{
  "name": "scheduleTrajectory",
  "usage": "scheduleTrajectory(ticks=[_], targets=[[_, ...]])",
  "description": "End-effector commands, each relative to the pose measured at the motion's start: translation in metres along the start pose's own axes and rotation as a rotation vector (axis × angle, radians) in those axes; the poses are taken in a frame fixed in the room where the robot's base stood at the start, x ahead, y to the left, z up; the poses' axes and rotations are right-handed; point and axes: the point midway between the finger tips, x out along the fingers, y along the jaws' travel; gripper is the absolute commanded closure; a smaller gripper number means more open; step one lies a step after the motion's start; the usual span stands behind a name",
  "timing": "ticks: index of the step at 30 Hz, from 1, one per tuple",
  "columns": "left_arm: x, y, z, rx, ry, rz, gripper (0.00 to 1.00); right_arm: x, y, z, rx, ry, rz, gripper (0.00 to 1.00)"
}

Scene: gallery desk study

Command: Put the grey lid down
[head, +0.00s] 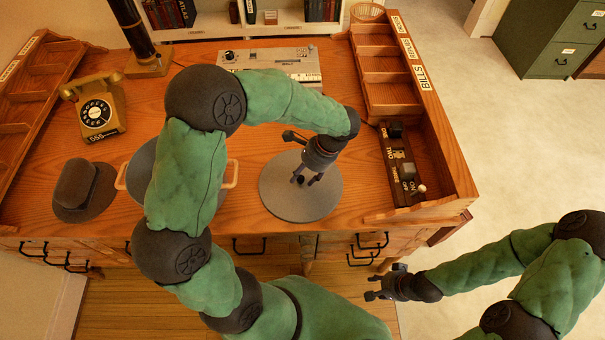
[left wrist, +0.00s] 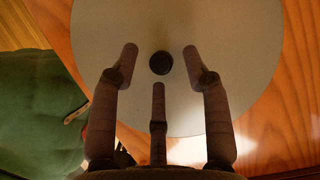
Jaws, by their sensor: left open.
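The round grey lid (head: 278,203) lies flat on the wooden desk, right of centre and near the front edge. In the left wrist view the lid (left wrist: 225,50) fills most of the picture, with its dark round knob (left wrist: 160,63) in the middle. My left gripper (head: 305,178) is over the lid; its fingers are spread on either side of the knob in the left wrist view (left wrist: 160,65), with visible gaps. My right gripper (head: 373,288) is empty, in front of the desk, with its fingers apart.
A pan with light handles (head: 231,174) is partly hidden behind my left arm. A dark grey block on a base (head: 75,185) and a yellow telephone (head: 97,107) stand left. A switch panel (head: 400,160) and a compartment rack (head: 390,70) stand right. A grey machine (head: 285,62) is behind.

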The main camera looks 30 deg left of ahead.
Motion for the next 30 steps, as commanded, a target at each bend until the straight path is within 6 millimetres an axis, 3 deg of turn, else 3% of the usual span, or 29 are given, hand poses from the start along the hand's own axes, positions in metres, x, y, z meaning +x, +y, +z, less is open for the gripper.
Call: scheduleTrajectory(ticks=[9, 15, 21, 30], targets=[[-0.067, 0.000, 0.001, 0.000, 0.001, -0.002, 0.52, -0.030, -0.011, 0.001, 0.000, 0.000, 0.000, 0.60], [-0.097, 0.000, 0.001, 0.000, 0.001, -0.001, 0.52, -0.041, -0.015, 0.001, 0.000, 0.000, 0.000, 0.60], [-0.110, 0.000, 0.001, -0.001, 0.000, 0.000, 0.52, -0.045, -0.016, 0.002, 0.000, 0.000, 0.000, 0.60], [-0.111, 0.000, 0.000, -0.001, 0.000, 0.000, 0.52, -0.044, -0.016, 0.002, 0.000, 0.000, 0.000, 0.60]])
